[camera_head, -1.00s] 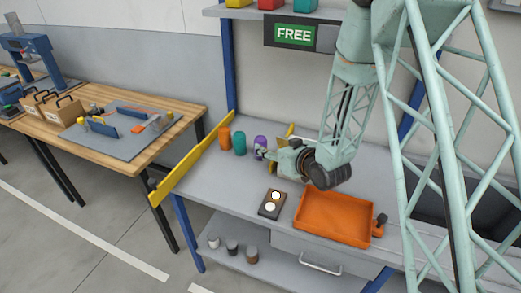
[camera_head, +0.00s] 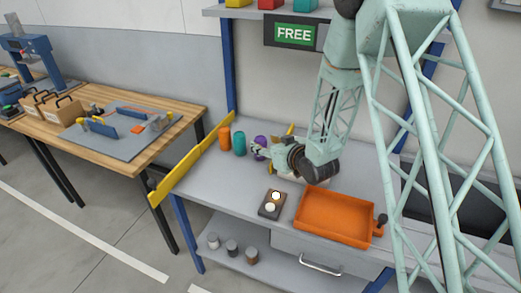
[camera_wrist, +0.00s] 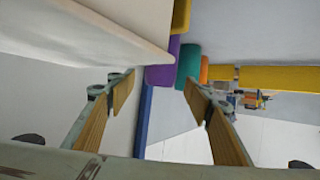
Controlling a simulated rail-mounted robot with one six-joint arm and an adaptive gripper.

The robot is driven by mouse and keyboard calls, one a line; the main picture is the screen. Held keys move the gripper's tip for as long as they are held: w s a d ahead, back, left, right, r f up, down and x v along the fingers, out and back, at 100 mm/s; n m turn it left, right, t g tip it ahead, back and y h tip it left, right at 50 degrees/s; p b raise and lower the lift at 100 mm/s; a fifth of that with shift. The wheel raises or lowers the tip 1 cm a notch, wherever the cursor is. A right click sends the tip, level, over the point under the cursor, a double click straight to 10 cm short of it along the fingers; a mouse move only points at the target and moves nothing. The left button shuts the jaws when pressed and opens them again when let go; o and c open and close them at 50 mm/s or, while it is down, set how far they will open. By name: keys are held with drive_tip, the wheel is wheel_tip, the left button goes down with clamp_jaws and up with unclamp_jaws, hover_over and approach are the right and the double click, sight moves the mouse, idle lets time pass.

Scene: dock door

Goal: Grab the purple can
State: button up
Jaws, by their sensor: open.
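The purple can (camera_head: 261,140) stands on the grey workbench (camera_head: 225,183), to the right of the teal can (camera_head: 239,143) and the orange can (camera_head: 224,138). My gripper (camera_head: 259,151) is at the purple can and hides its lower part in the head view. In the wrist view the purple can (camera_wrist: 160,73) shows between and beyond the open fingers of my gripper (camera_wrist: 157,88). The teal can (camera_wrist: 188,64) is right behind it, close to the right fingertip. I cannot tell whether either finger touches a can.
A yellow rail (camera_head: 192,160) runs along the bench's left edge. An orange tray (camera_head: 335,217) and a dark two-button box (camera_head: 270,205) lie toward the front. Bare bench top lies in front of the cans.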

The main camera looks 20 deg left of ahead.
drive_tip(key=shift+b+x, duration=0.35)
drive_tip(key=shift+x, duration=1.7)
drive_tip(key=c, duration=1.1)
drive_tip(key=shift+r+p, duration=1)
drive_tip(key=shift+r, duration=4)
